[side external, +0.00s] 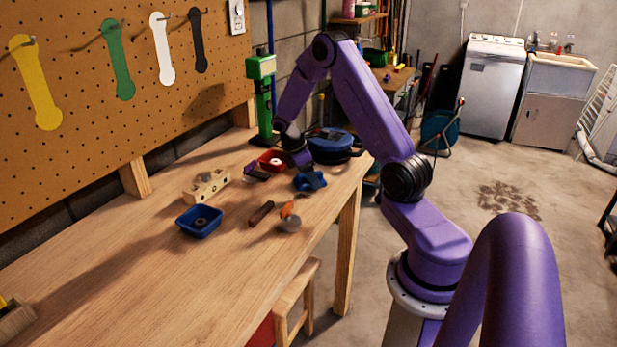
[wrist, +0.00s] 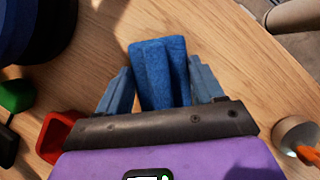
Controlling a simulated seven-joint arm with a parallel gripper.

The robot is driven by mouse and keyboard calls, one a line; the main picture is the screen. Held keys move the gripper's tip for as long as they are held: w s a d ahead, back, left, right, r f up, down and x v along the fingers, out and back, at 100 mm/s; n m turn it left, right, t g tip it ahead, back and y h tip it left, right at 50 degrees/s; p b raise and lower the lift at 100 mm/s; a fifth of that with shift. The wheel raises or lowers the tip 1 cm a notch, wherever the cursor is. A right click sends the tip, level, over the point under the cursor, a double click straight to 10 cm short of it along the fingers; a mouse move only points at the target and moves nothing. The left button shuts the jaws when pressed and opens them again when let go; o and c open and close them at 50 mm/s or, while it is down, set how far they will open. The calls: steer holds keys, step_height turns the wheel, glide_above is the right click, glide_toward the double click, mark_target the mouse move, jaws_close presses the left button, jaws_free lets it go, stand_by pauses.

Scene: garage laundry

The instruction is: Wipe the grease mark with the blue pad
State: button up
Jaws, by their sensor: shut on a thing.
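The blue pad (wrist: 160,72) is a folded-looking block of blue cloth between the two fingers of my gripper (wrist: 158,66) in the wrist view. My gripper is shut on it, with wood bench top beyond. In the side external view my gripper (side external: 302,167) is low over the far part of the bench, and the blue pad (side external: 311,182) shows at its end. I cannot tell whether the pad touches the wood. I cannot make out a grease mark on the bench; my gripper and the pad hide part of the surface. A dark stain (side external: 508,200) lies on the floor.
A red bin (side external: 271,161) and a round blue object (side external: 331,143) stand close to my gripper. A wooden block (side external: 206,186), a blue bin (side external: 200,221), a dark bar (side external: 261,213) and an orange-handled item (side external: 289,217) lie nearer. The near bench (side external: 130,285) is mostly clear.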

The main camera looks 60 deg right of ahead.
mark_target(299, 201)
steer(key=shift+a, duration=4.9)
step_height(299, 201, up, 8)
